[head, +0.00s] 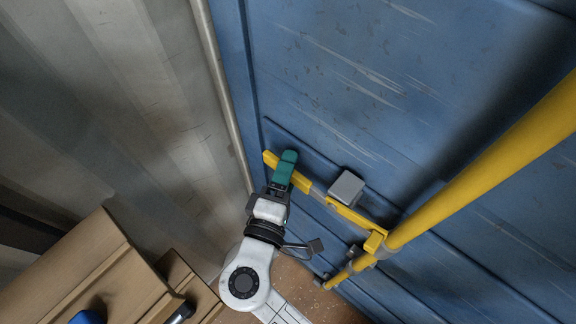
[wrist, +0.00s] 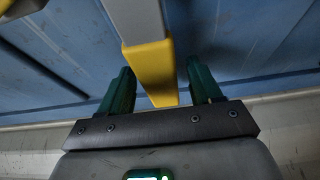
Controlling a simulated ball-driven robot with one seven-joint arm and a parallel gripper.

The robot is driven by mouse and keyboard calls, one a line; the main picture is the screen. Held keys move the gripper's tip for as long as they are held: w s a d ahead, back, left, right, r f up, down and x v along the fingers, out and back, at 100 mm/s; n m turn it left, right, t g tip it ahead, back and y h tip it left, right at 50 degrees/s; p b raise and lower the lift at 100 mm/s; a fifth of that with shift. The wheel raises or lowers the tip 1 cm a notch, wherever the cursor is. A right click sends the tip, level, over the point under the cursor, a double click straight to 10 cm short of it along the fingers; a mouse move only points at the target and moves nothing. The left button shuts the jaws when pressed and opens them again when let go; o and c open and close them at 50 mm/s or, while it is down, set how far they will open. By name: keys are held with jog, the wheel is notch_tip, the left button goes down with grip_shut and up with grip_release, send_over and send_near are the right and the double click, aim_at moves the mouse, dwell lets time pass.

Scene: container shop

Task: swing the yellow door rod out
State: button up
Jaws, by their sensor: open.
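The yellow door rod (head: 475,176) runs diagonally along the blue container door (head: 370,75). Its yellow and grey handle bar (head: 345,212) reaches left from the rod, close along the door face. A grey block (head: 346,187) sits on the door beside the bar. My gripper (head: 286,165) is at the bar's left end. In the wrist view, its green fingers stand open, one on each side of the bar's yellow end (wrist: 150,72). I see gaps on both sides of the bar; whether a finger touches it lower down I cannot tell.
A corrugated grey wall (head: 120,80) stands at the left, with a pale vertical post edge (head: 222,85) next to the door. A small patch of brown floor shows at the bottom.

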jog(key=shift+w+d, duration=0.1)
jog(key=shift+w, duration=0.15)
grip_shut()
dwell(0.5)
